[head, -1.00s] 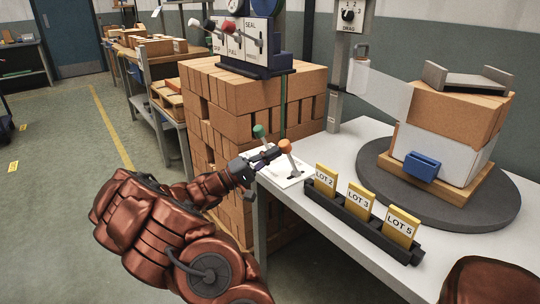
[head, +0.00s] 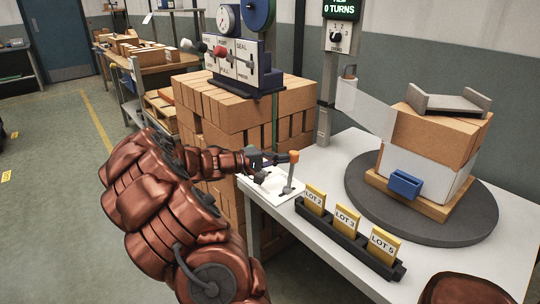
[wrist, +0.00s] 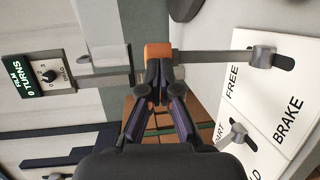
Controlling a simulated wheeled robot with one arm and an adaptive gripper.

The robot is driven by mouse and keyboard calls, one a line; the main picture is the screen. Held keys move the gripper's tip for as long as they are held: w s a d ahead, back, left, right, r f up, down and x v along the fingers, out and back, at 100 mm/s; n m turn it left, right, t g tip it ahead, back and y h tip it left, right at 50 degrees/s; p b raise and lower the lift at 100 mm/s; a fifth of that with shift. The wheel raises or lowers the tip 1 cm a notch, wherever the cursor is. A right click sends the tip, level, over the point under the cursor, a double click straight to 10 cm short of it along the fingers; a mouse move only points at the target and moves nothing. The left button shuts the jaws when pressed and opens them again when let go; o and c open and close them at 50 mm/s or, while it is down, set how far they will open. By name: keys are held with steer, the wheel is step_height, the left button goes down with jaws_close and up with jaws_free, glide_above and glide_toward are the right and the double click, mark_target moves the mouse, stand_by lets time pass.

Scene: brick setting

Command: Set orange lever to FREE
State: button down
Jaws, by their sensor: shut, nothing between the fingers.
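The orange lever has an orange knob (head: 294,156) on a metal shaft that rises from a white plate (head: 262,190) on the table's near left corner. It leans slightly right in the head view. In the wrist view its orange knob (wrist: 157,51) is at the fingertips, and its shaft runs right to a pivot beside the FREE label (wrist: 232,78); the BRAKE label (wrist: 288,121) lies beyond. My gripper (head: 283,159) is shut and empty, its tips against or just beside the knob; exact contact is unclear. A second lever (wrist: 234,136) is partly hidden by my gripper.
A black rack (head: 350,238) with yellow lot cards stands right of the plate. Behind it a dark turntable (head: 420,222) carries a boxed brick stack. A tall brick stack (head: 235,110) with a lever panel stands behind my gripper.

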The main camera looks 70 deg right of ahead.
mark_target(290, 153)
steer(key=shift+t+y, duration=0.8)
steer(key=shift+t, duration=0.1)
steer(key=shift+s+d+p, duration=0.35)
steer(key=shift+s+d, duration=0.2)
steer(key=shift+d, duration=0.35)
steer(key=shift+s+d+p, duration=0.35)
steer(key=shift+s+d, duration=0.15)
steer(key=shift+d, duration=0.35)
steer(key=r+v, duration=0.1)
steer(key=v, duration=1.3)
steer(key=shift+d, duration=0.25)
